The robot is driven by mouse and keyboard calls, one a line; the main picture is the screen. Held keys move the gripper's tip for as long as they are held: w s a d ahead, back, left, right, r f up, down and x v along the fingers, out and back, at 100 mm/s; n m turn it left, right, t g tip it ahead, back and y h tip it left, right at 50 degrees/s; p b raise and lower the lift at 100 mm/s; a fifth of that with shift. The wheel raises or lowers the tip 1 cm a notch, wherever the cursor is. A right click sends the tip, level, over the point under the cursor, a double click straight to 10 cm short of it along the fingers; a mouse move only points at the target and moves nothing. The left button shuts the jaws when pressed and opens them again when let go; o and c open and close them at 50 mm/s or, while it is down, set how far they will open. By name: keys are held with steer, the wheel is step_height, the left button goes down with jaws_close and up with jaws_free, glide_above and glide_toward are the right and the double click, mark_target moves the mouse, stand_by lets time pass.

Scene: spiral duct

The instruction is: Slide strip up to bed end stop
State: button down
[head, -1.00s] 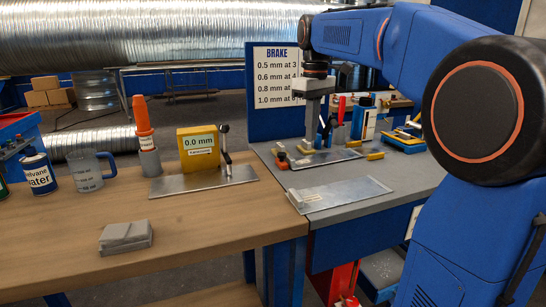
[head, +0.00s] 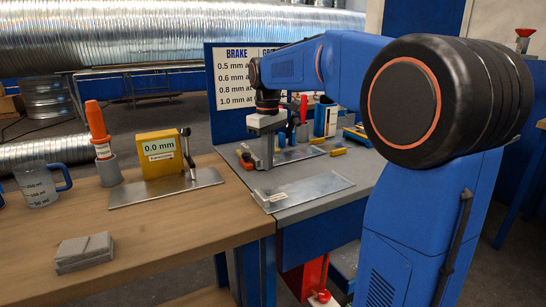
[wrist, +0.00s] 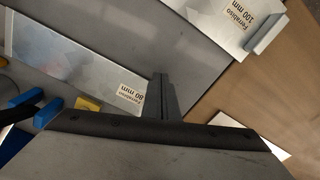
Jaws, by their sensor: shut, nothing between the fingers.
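A flat metal strip (head: 298,155) lies on the grey bench behind my gripper in the head view. In the wrist view the strip (wrist: 70,62) carries an "80 mm" label at its right end. My gripper (head: 264,166) is shut and empty, pointing down over the bench's left part. In the wrist view its fingertips (wrist: 160,82) are just beyond the labelled end; I cannot tell whether they touch it. A yellow block (head: 338,152) sits near the strip's right end. I cannot tell which part is the bed end stop.
A second strip (head: 310,188) lies at the bench's front; the wrist view shows a strip labelled "100 mm" (wrist: 208,22). An orange knob (head: 246,162) is left of my gripper. A yellow gauge (head: 160,154) and a mug (head: 40,185) stand on the wooden table.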

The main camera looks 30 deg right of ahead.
mark_target(259, 160)
steer(key=shift+w+a, duration=0.4)
steer(key=shift+w, duration=0.4)
steer(key=shift+w+a, duration=0.4)
steer(key=shift+w, duration=0.4)
steer(key=shift+s+d, duration=0.1)
steer(key=shift+s, duration=0.05)
